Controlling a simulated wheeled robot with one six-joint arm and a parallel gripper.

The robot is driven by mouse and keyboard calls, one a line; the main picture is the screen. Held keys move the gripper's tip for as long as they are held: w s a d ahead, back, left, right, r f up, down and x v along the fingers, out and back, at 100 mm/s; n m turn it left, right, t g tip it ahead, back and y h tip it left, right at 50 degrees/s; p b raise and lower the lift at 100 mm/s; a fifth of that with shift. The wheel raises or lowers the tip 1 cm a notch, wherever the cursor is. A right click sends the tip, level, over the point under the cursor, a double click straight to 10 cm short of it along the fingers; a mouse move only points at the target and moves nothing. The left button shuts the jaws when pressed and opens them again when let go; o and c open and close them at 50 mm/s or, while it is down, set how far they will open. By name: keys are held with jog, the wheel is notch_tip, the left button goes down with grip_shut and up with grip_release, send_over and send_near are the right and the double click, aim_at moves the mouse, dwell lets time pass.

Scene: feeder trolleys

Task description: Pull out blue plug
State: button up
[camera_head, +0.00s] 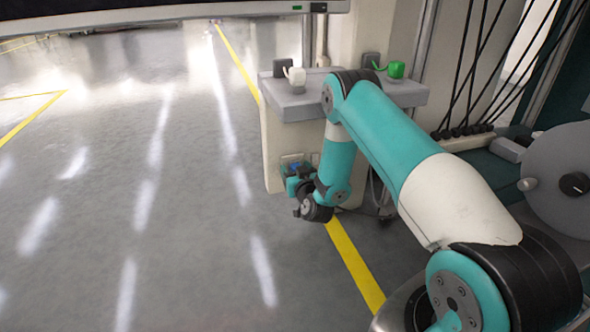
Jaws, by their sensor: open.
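A small blue spot, seemingly the blue plug (296,166), shows low on the front face of the pale trolley cabinet (274,150). It is mostly hidden by my wrist and gripper. My gripper (291,180) is at the end of my teal arm, right at the blue plug and close to the cabinet face. It is open.
On the grey top (290,104) of the cabinet stand a white plug (297,80) and a green plug (395,69). Black cables (470,70) hang at the right beside a grey reel (562,165). The floor at the left is clear, with yellow lines (355,265).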

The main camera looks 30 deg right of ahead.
dwell(0.9)
grip_shut()
jog(key=b+v, duration=0.2)
jog(key=v, duration=0.4)
dwell(1.1)
